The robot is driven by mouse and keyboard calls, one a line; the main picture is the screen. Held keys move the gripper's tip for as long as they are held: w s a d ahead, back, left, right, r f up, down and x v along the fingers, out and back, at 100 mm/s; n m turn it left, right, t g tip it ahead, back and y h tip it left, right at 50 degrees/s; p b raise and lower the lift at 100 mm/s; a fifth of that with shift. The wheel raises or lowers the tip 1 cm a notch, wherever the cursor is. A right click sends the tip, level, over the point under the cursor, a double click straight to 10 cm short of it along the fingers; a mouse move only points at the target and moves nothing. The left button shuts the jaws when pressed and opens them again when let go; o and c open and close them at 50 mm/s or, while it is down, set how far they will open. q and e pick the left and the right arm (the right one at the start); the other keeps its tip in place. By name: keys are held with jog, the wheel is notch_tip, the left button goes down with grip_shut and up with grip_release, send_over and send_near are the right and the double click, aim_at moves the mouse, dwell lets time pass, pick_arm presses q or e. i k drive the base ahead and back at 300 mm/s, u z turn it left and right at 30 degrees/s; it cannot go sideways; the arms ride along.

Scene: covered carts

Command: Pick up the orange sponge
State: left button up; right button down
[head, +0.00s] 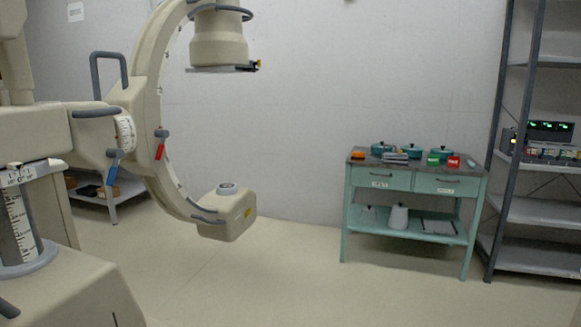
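A small orange object (358,155), which looks like the orange sponge, lies at the left end of the top of a teal cart (349,190). It is too small to make out in detail. The cart stands against the back wall, right of the middle of the head view. Neither of my grippers shows in the head view.
Teal lidded pots (379,149), a green item (433,161) and a red item (454,162) share the cart top. A grey shelf rack (507,150) stands right of the cart. A large beige C-arm machine (150,90) fills the left. The middle floor is clear.

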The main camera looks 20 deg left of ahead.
aim_at(355, 155)
jog(key=u, duration=0.05)
jog(key=i, duration=5.25)
jog(key=z, duration=0.45)
